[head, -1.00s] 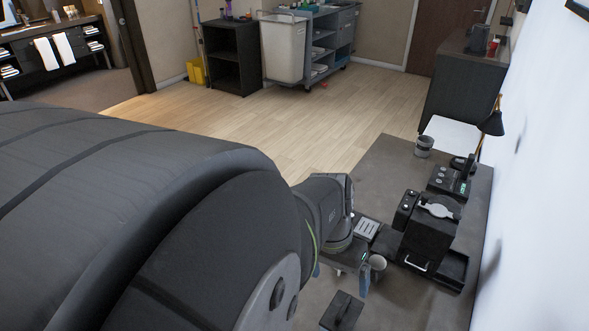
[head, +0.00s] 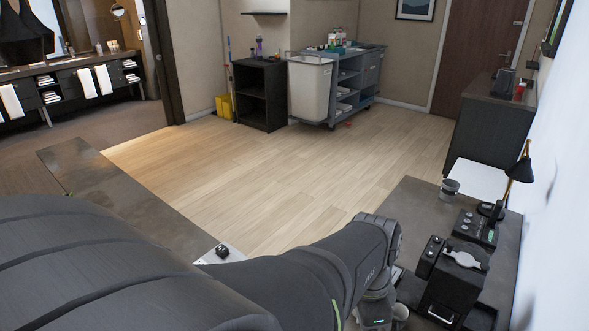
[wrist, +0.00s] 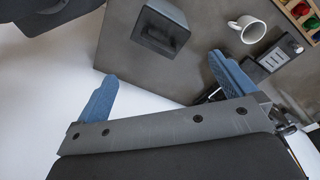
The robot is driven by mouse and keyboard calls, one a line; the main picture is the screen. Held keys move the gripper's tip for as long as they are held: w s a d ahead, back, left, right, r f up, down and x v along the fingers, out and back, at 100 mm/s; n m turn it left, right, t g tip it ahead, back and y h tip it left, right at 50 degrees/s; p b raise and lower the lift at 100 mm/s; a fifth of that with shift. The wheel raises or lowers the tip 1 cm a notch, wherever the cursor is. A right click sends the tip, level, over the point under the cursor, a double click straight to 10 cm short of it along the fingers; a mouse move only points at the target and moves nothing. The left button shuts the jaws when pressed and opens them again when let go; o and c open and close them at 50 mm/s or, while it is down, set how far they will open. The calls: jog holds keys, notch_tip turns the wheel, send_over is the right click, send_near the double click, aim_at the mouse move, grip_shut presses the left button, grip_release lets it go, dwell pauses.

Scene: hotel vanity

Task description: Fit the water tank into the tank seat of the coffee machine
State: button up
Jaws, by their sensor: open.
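The coffee machine (head: 452,285), black with a pale lever on top, stands on the right-hand counter in the head view; I cannot make out its tank seat. In the head view my arm hides most of the gripper.
A white mug (wrist: 248,28), a small grey slotted tray (wrist: 272,58) and a rack of coloured capsules (wrist: 301,10) lie right of the box. A cup (head: 450,188), a black device (head: 478,226) and a lamp (head: 521,168) stand behind the machine. The counter edge runs beside the box.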

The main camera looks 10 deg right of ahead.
jog(key=f+m, duration=0.6)
jog(key=f, duration=0.1)
jog(key=s+f+m, duration=0.1)
jog(key=f+m, duration=0.1)
jog(key=f, duration=0.1)
jog(key=shift+d+f+m+t+y, duration=0.25)
jog(key=shift+d+m+t+y, duration=0.05)
jog(key=shift+d+m+t, duration=0.1)
jog(key=shift+d+f, duration=0.1)
jog(key=shift+f, duration=2.6)
jog(key=c, duration=1.6)
jog(key=shift+r, duration=0.2)
